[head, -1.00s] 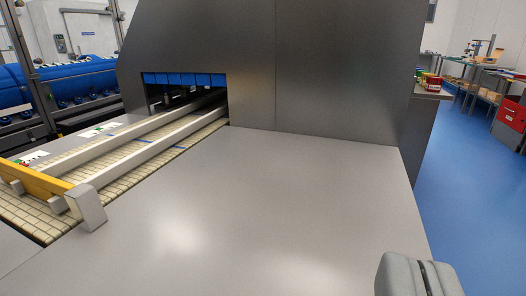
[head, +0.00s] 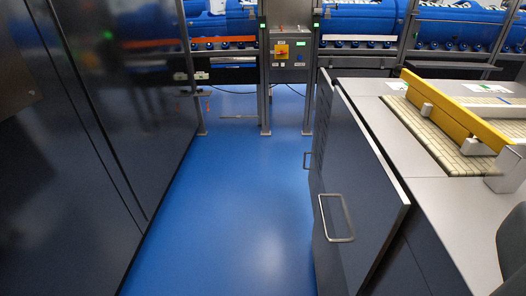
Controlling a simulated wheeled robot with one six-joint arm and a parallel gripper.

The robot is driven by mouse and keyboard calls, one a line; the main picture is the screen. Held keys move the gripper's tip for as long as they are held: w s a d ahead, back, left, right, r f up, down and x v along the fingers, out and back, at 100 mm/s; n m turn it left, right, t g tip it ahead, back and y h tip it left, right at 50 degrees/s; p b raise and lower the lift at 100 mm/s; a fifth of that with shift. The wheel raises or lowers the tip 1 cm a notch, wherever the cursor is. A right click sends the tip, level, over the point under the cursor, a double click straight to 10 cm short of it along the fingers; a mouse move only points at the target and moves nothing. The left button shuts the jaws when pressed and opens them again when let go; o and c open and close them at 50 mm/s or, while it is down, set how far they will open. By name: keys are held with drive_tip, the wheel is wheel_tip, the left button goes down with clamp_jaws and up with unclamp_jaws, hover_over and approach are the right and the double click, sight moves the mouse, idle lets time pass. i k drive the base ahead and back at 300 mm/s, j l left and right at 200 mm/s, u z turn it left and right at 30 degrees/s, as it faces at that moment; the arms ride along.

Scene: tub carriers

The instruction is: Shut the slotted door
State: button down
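A dark grey panel with rows of slots, the slotted door (head: 321,118), stands at the far end of the cabinet front in the head view. I see it at a steep angle; a small handle (head: 307,160) sticks out to its left. Nearer, a plain dark door (head: 355,180) with a metal loop handle (head: 337,218) stands ajar, its near edge apart from the cabinet. It partly overlaps the slotted panel, so I cannot tell how far that one is open. A grey rounded part, seemingly my gripper (head: 513,250), is cut off at the right edge, its fingers hidden.
The cabinet top (head: 375,110) carries a tiled belt (head: 425,130) and a yellow rail (head: 450,110). A tall dark cabinet wall (head: 130,90) stands at left. The blue floor (head: 240,210) between is clear. A control post (head: 290,60) and blue machinery stand behind.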

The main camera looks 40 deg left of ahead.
sight(325, 90)
drive_tip(key=k+l+u, duration=0.1)
drive_tip(key=u, duration=0.2)
drive_tip(key=k+l+u, duration=0.1)
drive_tip(key=u, duration=0.2)
drive_tip(key=i+j, duration=0.2)
drive_tip(key=i, duration=0.35)
drive_tip(key=i+j, duration=0.25)
drive_tip(key=i, duration=0.35)
drive_tip(key=i+j+u, duration=0.1)
drive_tip(key=i, duration=0.45)
drive_tip(key=i+j, duration=0.3)
drive_tip(key=i, duration=0.3)
